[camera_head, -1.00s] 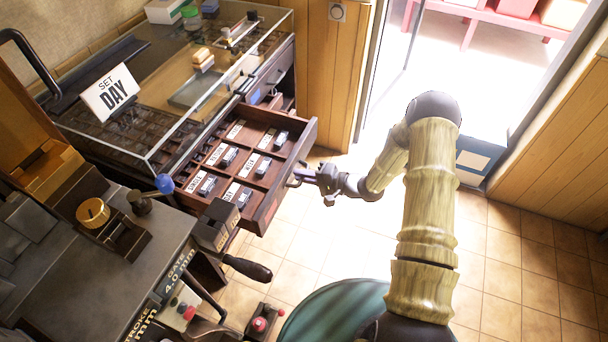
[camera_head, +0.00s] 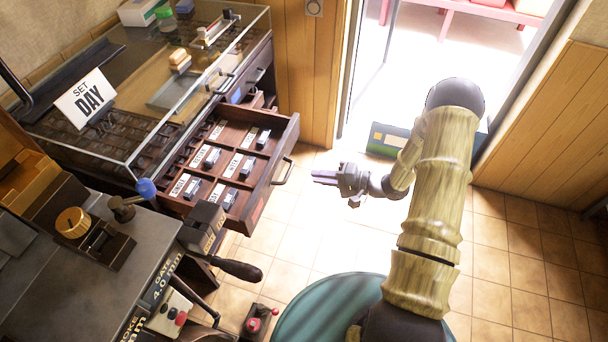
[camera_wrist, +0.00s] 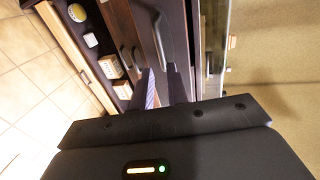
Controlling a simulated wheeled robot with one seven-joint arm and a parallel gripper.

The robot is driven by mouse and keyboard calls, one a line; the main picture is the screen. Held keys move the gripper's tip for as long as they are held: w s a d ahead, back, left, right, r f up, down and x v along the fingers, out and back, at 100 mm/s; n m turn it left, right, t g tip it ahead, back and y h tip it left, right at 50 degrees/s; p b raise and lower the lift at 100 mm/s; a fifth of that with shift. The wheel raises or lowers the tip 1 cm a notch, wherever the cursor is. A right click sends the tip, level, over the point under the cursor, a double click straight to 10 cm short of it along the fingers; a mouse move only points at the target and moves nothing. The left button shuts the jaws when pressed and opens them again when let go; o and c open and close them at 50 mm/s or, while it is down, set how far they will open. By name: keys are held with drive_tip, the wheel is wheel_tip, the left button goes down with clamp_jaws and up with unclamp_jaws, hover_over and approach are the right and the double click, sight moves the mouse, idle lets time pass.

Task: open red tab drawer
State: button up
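A dark wooden drawer (camera_head: 287,135) stands pulled out of the glass-topped cabinet, with labelled compartments holding small type blocks. Its front faces right and has a metal handle (camera_head: 284,172) and a dim reddish patch low on it; I cannot tell clearly whether that is the red tab. My gripper (camera_head: 316,177) is in the air to the right of the handle, apart from it. Its two fingers point left at the drawer, with a small empty gap between them. The wrist view shows the fingers (camera_wrist: 163,88) apart, with nothing between them, and drawer handles beyond.
Another closed drawer front (camera_head: 258,72) is behind the open one. A press with a black lever handle (camera_head: 238,270) and blue knob (camera_head: 146,188) stands at the near left. Tiled floor (camera_head: 320,230) lies clear right of the drawer.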

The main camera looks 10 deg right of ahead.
drive_tip(key=v, duration=0.7)
idle(0.3)
drive_tip(key=w+d+r+n+t+h+p, duration=0.1)
drive_tip(key=w+d+r+n+h+p, duration=0.15)
drive_tip(key=r+h, duration=0.4)
drive_tip(key=w+d+r+n+h+p, duration=0.1)
drive_tip(key=r+h+p, duration=0.2)
drive_tip(key=r+h, duration=0.4)
drive_tip(key=s+a+r+g+p, duration=0.2)
drive_tip(key=s+r, duration=0.4)
drive_tip(key=s, duration=0.2)
drive_tip(key=s+a+r+n+g+p, duration=0.1)
drive_tip(key=s+a+r+g+p, duration=0.1)
drive_tip(key=s+r, duration=0.4)
drive_tip(key=s+a, duration=0.1)
drive_tip(key=s, duration=0.2)
drive_tip(key=shift+s+a+g, duration=0.25)
drive_tip(key=shift+g, duration=0.05)
drive_tip(key=shift+r+h, duration=0.1)
drive_tip(key=shift+h, duration=0.15)
